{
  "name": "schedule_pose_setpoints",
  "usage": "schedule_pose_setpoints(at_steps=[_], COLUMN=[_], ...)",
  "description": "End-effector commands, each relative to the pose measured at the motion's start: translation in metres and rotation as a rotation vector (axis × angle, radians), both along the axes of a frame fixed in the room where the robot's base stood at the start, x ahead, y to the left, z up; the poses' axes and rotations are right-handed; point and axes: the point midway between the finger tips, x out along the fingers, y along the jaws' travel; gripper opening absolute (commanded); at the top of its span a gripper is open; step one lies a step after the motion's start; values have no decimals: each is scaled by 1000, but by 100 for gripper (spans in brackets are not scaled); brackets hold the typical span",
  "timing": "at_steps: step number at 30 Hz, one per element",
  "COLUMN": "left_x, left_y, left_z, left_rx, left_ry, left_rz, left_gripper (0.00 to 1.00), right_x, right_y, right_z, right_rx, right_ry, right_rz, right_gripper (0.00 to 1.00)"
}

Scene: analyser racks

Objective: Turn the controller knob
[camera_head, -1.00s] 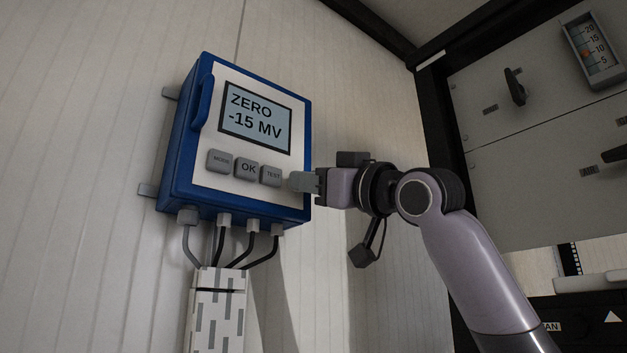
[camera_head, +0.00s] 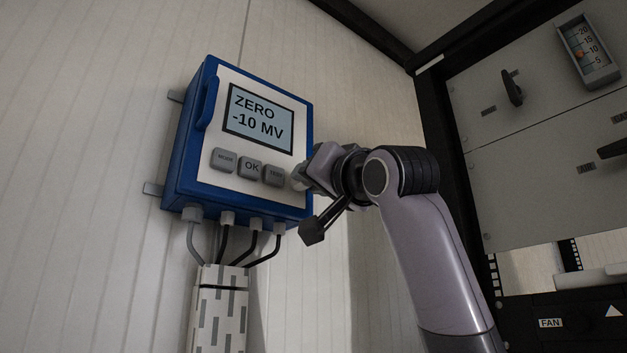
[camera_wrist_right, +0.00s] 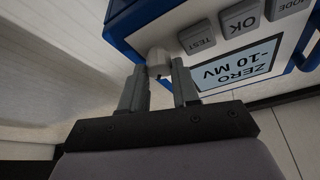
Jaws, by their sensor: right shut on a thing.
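The blue and white controller (camera_head: 200,185) is on the panelled wall, and its screen (camera_head: 258,118) reads "ZERO -10 MV". Its pale grey knob (camera_wrist_right: 158,60) sits beside the TEST button and shows between the fingertips in the right wrist view. My right gripper (camera_wrist_right: 160,75) is shut on the knob. In the head view the right gripper (camera_head: 302,175) is rolled over at the controller's right edge and largely hides the knob. My left gripper is not in view.
The MODE button (camera_head: 225,159), OK button (camera_head: 250,167) and TEST button (camera_head: 274,175) are in a row left of the knob. Cables leave the controller's underside into a trunking (camera_head: 220,312). A black-framed rack with a grey panel (camera_head: 545,160) stands at the right.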

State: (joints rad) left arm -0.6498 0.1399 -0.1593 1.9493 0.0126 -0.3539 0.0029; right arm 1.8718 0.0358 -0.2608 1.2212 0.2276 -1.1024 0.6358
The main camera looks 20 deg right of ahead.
Motion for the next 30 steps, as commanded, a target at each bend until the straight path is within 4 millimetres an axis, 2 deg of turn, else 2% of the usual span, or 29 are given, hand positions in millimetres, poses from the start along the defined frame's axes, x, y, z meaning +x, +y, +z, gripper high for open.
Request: schedule_pose_setpoints(at_steps=[9,23,24,26,27,30], left_x=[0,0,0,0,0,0], left_y=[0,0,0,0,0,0], left_z=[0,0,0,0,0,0], left_rx=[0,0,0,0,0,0], left_ry=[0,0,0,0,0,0], left_rz=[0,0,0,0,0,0], left_gripper=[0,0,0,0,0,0], right_x=[0,0,0,0,0,0], right_y=[1,1,1,1,1,1], right_z=[0,0,0,0,0,0], right_rx=[100,113,112,113,113,113], right_ry=[38,44,44,43,43,43], right_rz=[0,0,0,0,0,0], right_gripper=[0,0,34,53,56,56])
